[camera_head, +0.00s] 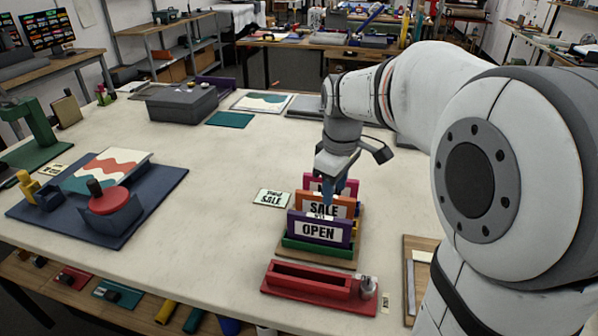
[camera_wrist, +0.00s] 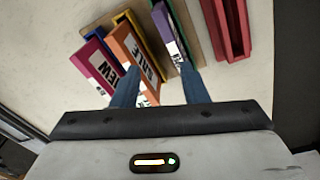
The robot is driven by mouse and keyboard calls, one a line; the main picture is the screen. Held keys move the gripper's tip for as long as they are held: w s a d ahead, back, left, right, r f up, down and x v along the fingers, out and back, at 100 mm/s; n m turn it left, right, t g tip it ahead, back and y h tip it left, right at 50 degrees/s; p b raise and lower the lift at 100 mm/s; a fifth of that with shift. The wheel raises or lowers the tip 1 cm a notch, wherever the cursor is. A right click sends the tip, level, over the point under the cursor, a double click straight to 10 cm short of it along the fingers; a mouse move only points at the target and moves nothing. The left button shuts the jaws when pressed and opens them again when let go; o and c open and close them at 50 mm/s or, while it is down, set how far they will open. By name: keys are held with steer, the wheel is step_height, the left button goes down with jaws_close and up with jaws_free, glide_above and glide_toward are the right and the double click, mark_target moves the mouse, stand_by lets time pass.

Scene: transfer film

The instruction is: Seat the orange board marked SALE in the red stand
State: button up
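The orange board marked SALE (camera_head: 325,203) stands upright in the middle of a row of boards; it also shows in the wrist view (camera_wrist: 122,45). A magenta board (camera_head: 312,183) stands behind it and a purple board marked OPEN (camera_head: 325,228) in front. The red stand (camera_head: 318,291) lies nearer the table's front edge with its long slot empty; it also shows in the wrist view (camera_wrist: 234,30). My gripper (camera_wrist: 160,66) is open over the row, one blue finger overlapping the orange board, the other near the purple board. Whether the fingers touch it I cannot tell.
A wooden base (camera_head: 340,263) with coloured holders carries the row. A small card (camera_head: 272,198) lies left of it. A blue mat (camera_head: 150,201) with several objects is farther left. A wooden tray (camera_head: 417,245) lies at right.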

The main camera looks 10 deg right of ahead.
mark_target(324, 212)
steer(key=w+f+n, duration=0.1)
steer(key=w, duration=0.1)
steer(key=w+f+n+b, duration=0.1)
steer(key=w, duration=0.1)
steer(key=w+f+n+g, duration=0.1)
steer(key=w+n, duration=0.1)
steer(key=w, duration=0.1)
steer(key=shift+w+f, duration=0.1)
steer(key=shift+f, duration=0.25)
steer(key=shift+w+f, duration=0.1)
steer(key=shift+f, duration=0.15)
steer(key=f, duration=0.7)
steer(key=shift+s+f, duration=0.15)
steer(key=shift+s, duration=0.05)
jaws_close()
